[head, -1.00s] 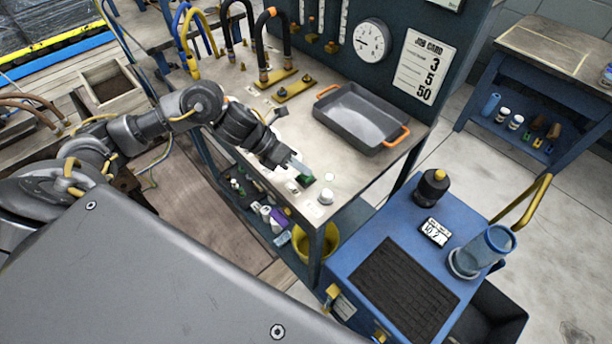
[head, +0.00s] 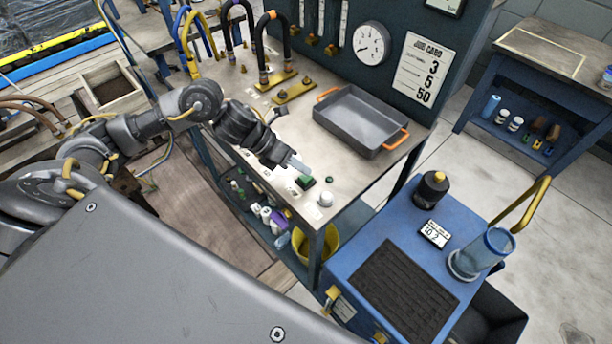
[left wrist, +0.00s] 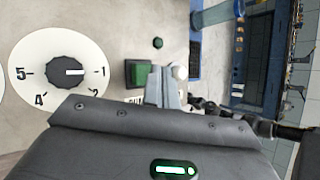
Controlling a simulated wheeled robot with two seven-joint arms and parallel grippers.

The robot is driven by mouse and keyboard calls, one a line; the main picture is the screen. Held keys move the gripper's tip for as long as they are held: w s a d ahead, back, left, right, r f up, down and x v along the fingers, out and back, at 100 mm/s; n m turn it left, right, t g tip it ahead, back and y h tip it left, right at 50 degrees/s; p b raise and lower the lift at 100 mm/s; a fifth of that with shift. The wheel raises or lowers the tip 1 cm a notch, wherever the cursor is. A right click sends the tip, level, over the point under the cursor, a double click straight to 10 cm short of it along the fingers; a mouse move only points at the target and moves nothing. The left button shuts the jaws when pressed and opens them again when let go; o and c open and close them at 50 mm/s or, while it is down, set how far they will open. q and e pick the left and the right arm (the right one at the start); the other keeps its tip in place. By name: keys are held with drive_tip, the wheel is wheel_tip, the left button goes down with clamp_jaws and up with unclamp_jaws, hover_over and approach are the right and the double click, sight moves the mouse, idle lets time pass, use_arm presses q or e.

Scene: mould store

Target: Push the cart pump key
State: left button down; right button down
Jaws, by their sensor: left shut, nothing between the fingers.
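A green square key (head: 306,183) sits on the bench's near corner, with a printed label beside it that is partly hidden. It also shows in the left wrist view (left wrist: 138,73). A small round dark green lamp (head: 328,180) is beside the key, and also shows in the left wrist view (left wrist: 158,42). My left gripper (head: 303,169) is shut and empty, its tips close to the key. The picture does not show clearly whether they touch it. The blue cart (head: 350,250) stands at the bench's right, with a small display (head: 435,233). My right gripper is out of view.
A white knob (head: 326,199) stands near the key at the bench edge. A dial marked with numbers (left wrist: 65,73) lies on the other side. A grey tray with orange handles (head: 362,121) is behind. Hoses (head: 262,45) rise farther back.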

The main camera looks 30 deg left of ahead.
sight(301, 177)
use_arm(q)
drive_tip(key=shift+r, duration=0.25)
wheel_tip(301, 177, up, 6)
drive_tip(key=p, duration=0.4)
drive_tip(key=shift+f, duration=0.15)
idle(0.6)
